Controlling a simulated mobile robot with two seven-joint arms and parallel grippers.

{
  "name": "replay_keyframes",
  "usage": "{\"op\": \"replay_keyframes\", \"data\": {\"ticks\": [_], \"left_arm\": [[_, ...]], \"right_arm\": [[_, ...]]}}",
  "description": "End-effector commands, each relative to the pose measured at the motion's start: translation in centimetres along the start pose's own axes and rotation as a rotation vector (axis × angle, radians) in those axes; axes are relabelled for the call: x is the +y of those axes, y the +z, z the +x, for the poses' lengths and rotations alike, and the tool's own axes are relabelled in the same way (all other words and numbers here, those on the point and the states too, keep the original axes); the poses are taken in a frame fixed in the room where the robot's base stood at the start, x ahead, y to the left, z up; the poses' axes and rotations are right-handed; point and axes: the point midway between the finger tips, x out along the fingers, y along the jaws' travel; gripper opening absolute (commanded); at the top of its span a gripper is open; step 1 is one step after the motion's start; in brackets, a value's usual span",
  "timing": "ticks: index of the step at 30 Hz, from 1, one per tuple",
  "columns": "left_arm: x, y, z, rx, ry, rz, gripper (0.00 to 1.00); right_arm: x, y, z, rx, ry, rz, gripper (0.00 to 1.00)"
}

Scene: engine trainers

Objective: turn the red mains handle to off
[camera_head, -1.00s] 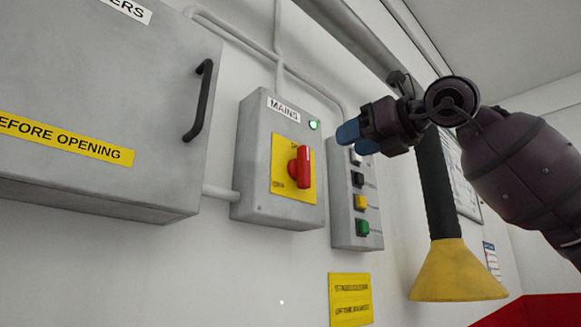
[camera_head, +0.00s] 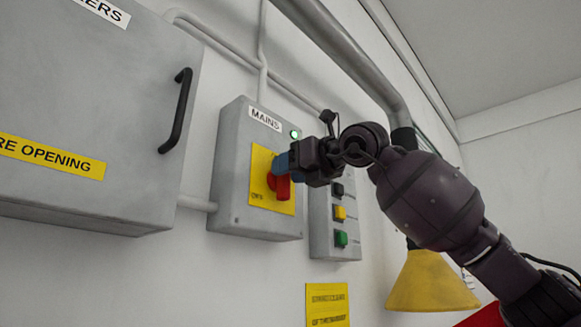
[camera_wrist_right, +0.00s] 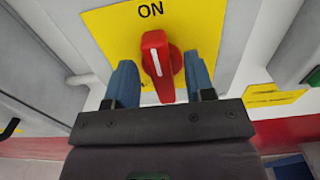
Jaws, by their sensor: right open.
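The red mains handle (camera_head: 279,186) sits on a yellow plate (camera_head: 259,198) on the front of the grey MAINS box (camera_head: 231,165). In the right wrist view the handle (camera_wrist_right: 157,62) stands below the word ON, its white line close to upright in the picture. My right gripper (camera_head: 281,165) is at the handle, with blue fingertips partly covering it in the head view. In the right wrist view the gripper (camera_wrist_right: 161,85) is open, one blue finger on each side of the handle, with gaps visible. My left gripper is not in view.
A green lamp (camera_head: 295,134) glows on the MAINS box. A button box (camera_head: 324,222) is just right of it, partly behind my gripper. A grey cabinet with a black handle (camera_head: 176,110) is at left. A yellow cone (camera_head: 430,284) hangs at lower right.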

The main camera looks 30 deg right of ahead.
Motion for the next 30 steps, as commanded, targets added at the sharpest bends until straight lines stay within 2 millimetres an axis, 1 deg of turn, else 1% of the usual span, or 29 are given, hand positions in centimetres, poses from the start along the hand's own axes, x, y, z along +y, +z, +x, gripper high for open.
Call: {"op": "replay_keyframes", "data": {"ticks": [9,11,19,26,30], "left_arm": [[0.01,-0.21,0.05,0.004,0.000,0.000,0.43],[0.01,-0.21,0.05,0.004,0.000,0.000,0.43],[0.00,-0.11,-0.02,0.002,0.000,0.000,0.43],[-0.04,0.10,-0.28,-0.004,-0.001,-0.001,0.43],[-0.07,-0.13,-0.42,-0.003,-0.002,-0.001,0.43]], "right_arm": [[0.00,-0.05,0.26,0.001,0.000,0.000,0.49],[0.00,-0.05,0.26,0.001,0.000,0.000,0.41],[-0.01,-0.04,0.23,0.001,0.000,0.000,0.00],[0.01,0.00,0.22,0.001,0.000,-0.016,0.00],[0.09,0.02,0.23,0.002,0.000,-0.062,0.00]]}}
